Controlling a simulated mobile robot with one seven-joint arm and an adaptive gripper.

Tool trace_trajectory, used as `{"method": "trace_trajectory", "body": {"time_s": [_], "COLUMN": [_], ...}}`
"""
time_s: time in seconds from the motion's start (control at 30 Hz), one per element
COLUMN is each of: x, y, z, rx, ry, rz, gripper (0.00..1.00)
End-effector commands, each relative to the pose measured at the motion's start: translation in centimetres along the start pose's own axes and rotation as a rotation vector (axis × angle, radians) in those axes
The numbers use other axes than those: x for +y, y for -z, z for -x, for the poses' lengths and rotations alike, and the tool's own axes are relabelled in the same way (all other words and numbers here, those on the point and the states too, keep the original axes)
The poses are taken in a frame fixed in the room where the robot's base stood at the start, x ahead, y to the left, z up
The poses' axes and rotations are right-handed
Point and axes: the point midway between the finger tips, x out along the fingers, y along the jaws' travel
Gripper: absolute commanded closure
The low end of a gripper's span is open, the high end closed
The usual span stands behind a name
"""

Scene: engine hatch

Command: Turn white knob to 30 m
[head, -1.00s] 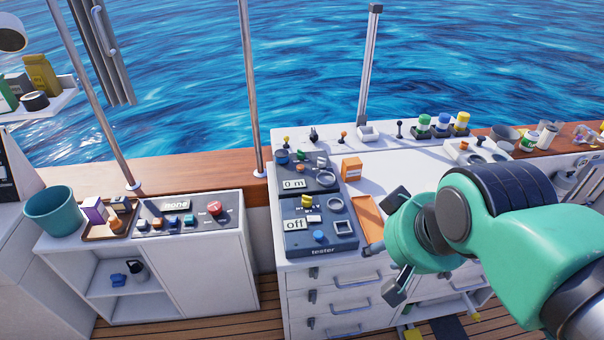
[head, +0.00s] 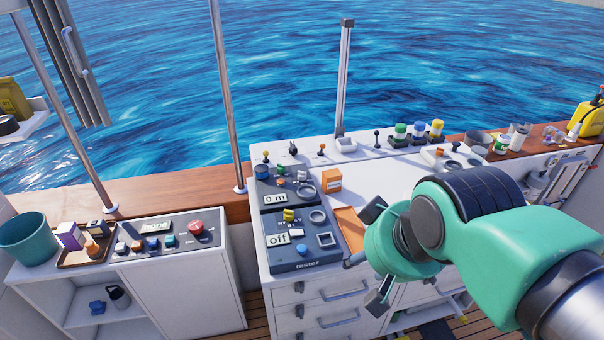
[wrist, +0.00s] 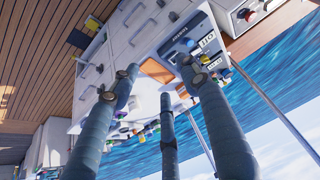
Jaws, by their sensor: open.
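A dark panel with a display reading "0 m" (head: 275,199) sits at the back left of the white counter in the head view. A small white knob (head: 302,175) appears on this panel, right of the green knob; its pointer is too small to read. My gripper (head: 368,256) is open and empty, with fingers spread, in front and to the right of the panels, apart from them. In the wrist view my gripper's fingers (wrist: 155,90) reach toward the counter, and the panels show small and upside down beyond them.
A tester panel (head: 292,255) reading "off" lies in front of the 0 m panel. An orange box (head: 331,180) and orange tray (head: 349,228) lie to the right. A row of levers and colored knobs lines the back. A lower cabinet with a teal bucket (head: 28,238) stands left.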

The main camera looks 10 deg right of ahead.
Motion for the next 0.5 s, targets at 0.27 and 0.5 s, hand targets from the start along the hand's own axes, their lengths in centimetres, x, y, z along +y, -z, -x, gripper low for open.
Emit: {"method": "trace_trajectory", "body": {"time_s": [0.27, 0.5], "x": [0.0, 0.1], "y": [2.7, 8.0], "z": [0.8, 1.7], "rx": [-0.018, -0.051], "ry": [0.0, 0.001], "rz": [0.025, 0.078], "gripper": [0.54, 0.54]}}
